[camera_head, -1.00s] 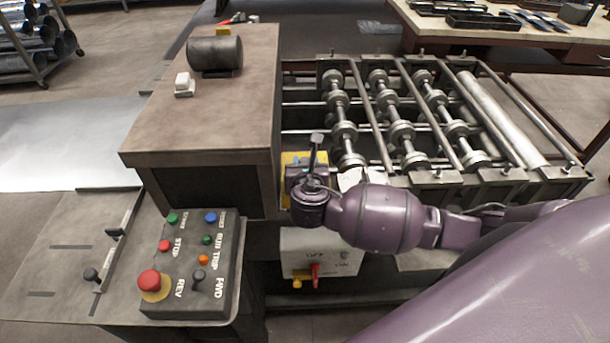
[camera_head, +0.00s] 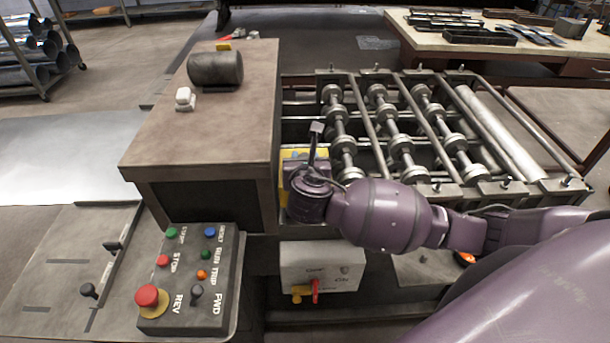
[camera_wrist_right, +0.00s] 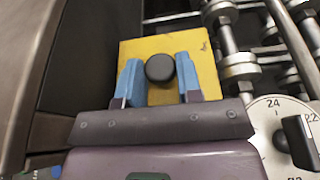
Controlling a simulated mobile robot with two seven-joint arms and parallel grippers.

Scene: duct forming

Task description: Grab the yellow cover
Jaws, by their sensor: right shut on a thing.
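The yellow cover (camera_head: 291,156) is a flat plate beside the wooden-topped bench, left of the rollers, and is mostly hidden behind my right gripper (camera_head: 302,172) in the head view. In the right wrist view the cover (camera_wrist_right: 139,49) has a round black knob (camera_wrist_right: 160,68). The two blue fingers of my right gripper (camera_wrist_right: 160,80) lie on either side of this knob, over the plate. My right gripper is shut on the cover; the exact contact at the knob is hard to see. My left gripper is not in view.
The roller rack (camera_head: 400,130) stands right of the cover. The brown-topped bench (camera_head: 215,135) stands close on the left. A control box (camera_head: 190,275) with buttons sits at front left. A grey switch box (camera_head: 320,265) is below my arm. A round numbered dial (camera_wrist_right: 272,140) lies close to my right gripper.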

